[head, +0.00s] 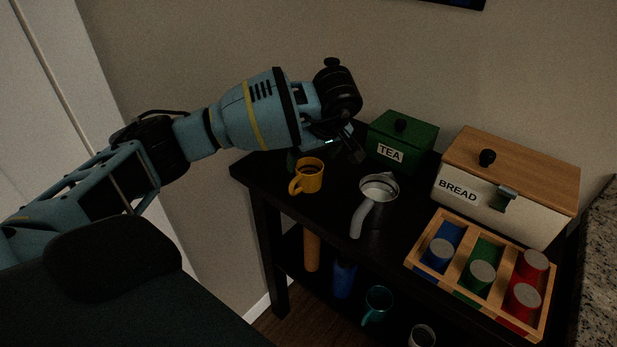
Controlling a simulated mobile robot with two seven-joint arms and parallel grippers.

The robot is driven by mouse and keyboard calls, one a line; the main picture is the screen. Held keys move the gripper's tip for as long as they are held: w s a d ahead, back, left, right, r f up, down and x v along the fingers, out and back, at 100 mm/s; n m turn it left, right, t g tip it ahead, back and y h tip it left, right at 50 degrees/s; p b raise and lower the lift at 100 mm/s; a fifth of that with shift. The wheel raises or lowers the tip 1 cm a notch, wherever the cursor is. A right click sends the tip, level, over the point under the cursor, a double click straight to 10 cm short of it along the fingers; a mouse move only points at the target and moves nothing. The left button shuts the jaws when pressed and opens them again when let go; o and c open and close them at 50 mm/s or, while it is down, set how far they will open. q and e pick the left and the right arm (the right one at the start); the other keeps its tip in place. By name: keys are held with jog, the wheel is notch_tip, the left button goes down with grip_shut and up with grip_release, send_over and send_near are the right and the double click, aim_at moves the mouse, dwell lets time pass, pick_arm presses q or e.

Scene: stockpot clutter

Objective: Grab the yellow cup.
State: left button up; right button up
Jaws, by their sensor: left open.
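The yellow cup (308,177) stands upright near the left end of the black table's top, with its handle toward the front left. My left arm comes in from the left, above the table. My left gripper (352,150) is at the arm's end, pointing down, to the right of the yellow cup and a little behind it. It is open, and the fingers are dark and hard to make out. It is apart from the cup. My right gripper does not show.
A silver pitcher (377,190) stands just right of the cup. Behind are a green TEA box (402,141) and a BREAD box (505,190). A wooden tray (452,288) holds colored cylinders at right. The lower shelf holds a teal cup (377,305) and other items.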

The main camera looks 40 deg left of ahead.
aim_at(308, 170)
pick_arm(q)
jog(key=shift+w+a+f, duration=0.1)
jog(key=shift+w+f, duration=0.05)
jog(key=shift+f, duration=0.15)
jog(key=shift+a+f, duration=0.1)
jog(key=shift+f, duration=0.15)
jog(key=x, duration=0.4)
jog(key=shift+s+f, duration=0.25)
jog(key=shift+f, duration=0.1)
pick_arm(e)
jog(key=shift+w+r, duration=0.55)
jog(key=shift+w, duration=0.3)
pick_arm(q)
jog(key=shift+c, duration=0.4)
jog(key=c, duration=1)
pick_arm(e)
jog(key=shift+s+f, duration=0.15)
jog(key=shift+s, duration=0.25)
pick_arm(q)
jog(key=shift+r, duration=0.1)
